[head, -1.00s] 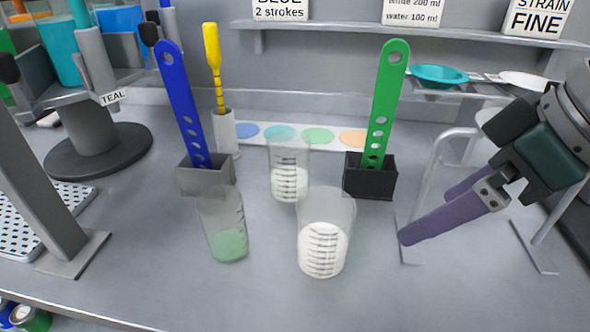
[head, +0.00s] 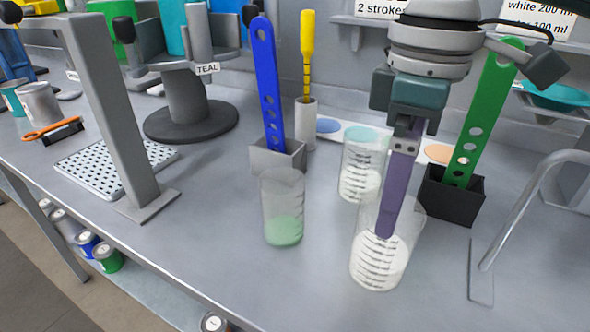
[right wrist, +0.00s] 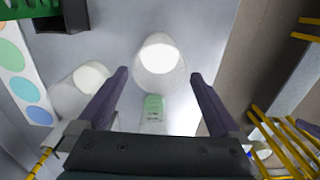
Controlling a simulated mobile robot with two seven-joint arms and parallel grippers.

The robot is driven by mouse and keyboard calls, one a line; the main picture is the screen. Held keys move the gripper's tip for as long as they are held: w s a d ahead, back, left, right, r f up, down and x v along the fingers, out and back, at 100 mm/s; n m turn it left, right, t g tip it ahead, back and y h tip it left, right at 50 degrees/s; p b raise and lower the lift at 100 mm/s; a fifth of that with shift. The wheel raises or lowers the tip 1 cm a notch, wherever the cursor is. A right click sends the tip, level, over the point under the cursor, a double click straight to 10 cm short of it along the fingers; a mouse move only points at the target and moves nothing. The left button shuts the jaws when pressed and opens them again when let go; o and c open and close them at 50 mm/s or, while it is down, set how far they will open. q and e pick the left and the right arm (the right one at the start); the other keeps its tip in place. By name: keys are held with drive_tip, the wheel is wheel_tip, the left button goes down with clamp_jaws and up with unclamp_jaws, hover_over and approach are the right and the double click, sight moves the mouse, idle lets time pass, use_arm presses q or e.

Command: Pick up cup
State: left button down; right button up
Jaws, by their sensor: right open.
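Three clear measuring cups stand upright on the grey bench. The front cup (head: 374,268) holds white liquid, the rear cup (head: 359,184) holds white too, and the left cup (head: 283,231) holds green. My right gripper (head: 387,230) points down over the front white cup; one purple finger overlaps it, and I cannot tell its exact depth. In the right wrist view the right gripper (right wrist: 159,77) is spread open and empty, with the white cup (right wrist: 160,62) ahead between the fingertips and the green cup (right wrist: 153,112) nearer the palm. My left gripper is not in view.
A blue paddle (head: 268,90) stands in a grey holder and a green paddle (head: 482,120) in a black holder (head: 452,197). A yellow tool (head: 307,60) stands behind. A grey stand (head: 105,110) is at left, a metal frame (head: 515,220) at right. Bench front is clear.

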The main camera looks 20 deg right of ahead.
sight(383, 242)
wheel_tip(383, 242, down, 7)
drive_tip(key=shift+r, duration=0.1)
drive_tip(key=c, duration=1.2)
drive_tip(key=shift+r, duration=0.1)
drive_tip(key=shift+c, duration=0.2)
